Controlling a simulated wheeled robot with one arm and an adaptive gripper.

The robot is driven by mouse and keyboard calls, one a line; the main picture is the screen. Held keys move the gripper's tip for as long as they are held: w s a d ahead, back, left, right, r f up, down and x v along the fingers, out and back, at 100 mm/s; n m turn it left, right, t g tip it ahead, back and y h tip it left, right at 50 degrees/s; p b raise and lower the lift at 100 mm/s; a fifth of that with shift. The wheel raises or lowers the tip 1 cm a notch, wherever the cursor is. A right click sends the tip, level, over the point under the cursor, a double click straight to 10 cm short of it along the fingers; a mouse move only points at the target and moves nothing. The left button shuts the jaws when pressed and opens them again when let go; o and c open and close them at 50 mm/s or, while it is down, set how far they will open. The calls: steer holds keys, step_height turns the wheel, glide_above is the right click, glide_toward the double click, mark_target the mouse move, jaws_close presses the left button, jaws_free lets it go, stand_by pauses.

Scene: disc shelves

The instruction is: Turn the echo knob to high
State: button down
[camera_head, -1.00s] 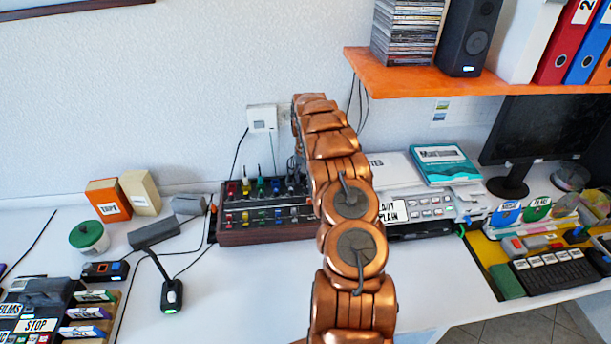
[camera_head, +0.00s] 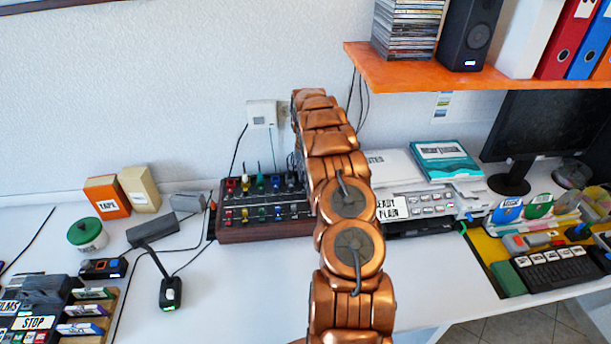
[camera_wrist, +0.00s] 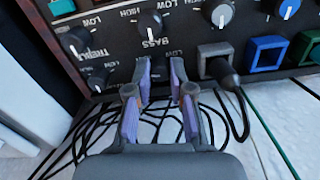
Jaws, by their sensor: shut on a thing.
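The dark control panel (camera_head: 262,234), with rows of coloured knobs, stands on the white desk against the wall. In the wrist view the panel shows upside down, with black knobs marked by white lines. One knob (camera_wrist: 151,24) stands by the BASS label and another (camera_wrist: 75,41) by the TREBLE label. My gripper (camera_wrist: 160,72) is at the panel's edge just below the BASS label, its purple-padded fingers shut on a small dark knob mostly hidden between them. I cannot read an echo label or the held knob's setting. In the head view my arm hides the gripper.
Black cables (camera_wrist: 75,140) lie loosely under my gripper. A plug (camera_wrist: 222,72) sits in a socket to the right, beside blue (camera_wrist: 266,52) and green sockets. A white machine (camera_head: 420,204) stands right of the panel. An orange shelf (camera_head: 440,78) hangs above.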

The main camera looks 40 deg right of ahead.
steer(key=shift+b, duration=0.35)
steer(key=c, duration=1)
jaws_free()
steer(key=shift+c, duration=0.2)
step_height(320, 180, up, 12)
